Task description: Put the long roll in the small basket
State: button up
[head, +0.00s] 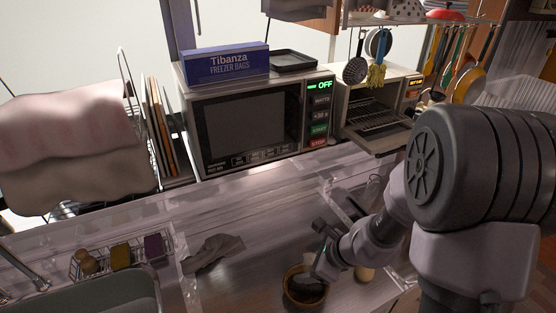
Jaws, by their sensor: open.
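A small round brown basket (291,293) stands on the counter at the bottom centre. Its inside looks dark, and I cannot tell what is in it. My gripper (319,250) is open, just above and behind the basket's right side; its fingers partly overlap the rim in the picture. A pale tan rounded thing (365,274) shows just right of my gripper, partly hidden by my wrist. It may be a roll, but I cannot tell whether it is the long one. No clearly long roll shows.
A crumpled grey cloth (214,252) lies left of the basket. A wire caddy with sponges (121,256) stands by the sink (95,296). A microwave (250,125) and an open toaster oven (375,118) stand behind. The counter between cloth and basket is clear.

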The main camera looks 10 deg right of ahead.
jog(key=s+a+r+n+y+b, duration=0.1)
jog(key=s+a+r+n, duration=0.1)
jog(key=a+r+n, duration=0.3)
jog(key=s+a+r+n+b, duration=0.1)
jog(key=s+r+n, duration=0.15)
jog(key=r, duration=0.35)
jog(key=s+d+r+n+h, duration=0.1)
jog(key=s+r+n, duration=0.2)
jog(key=s+n, duration=0.3)
jog(key=s+d+r+n+h+b, duration=0.1)
jog(key=s+r+n+h, duration=0.1)
jog(key=s+r+n, duration=0.2)
jog(key=s+n, duration=0.2)
jog(key=s, duration=0.2)
jog(key=shift+d+r+t, duration=0.15)
jog(key=shift+d+t, duration=0.1)
jog(key=shift+t, duration=0.05)
jog(key=shift+d, duration=0.1)
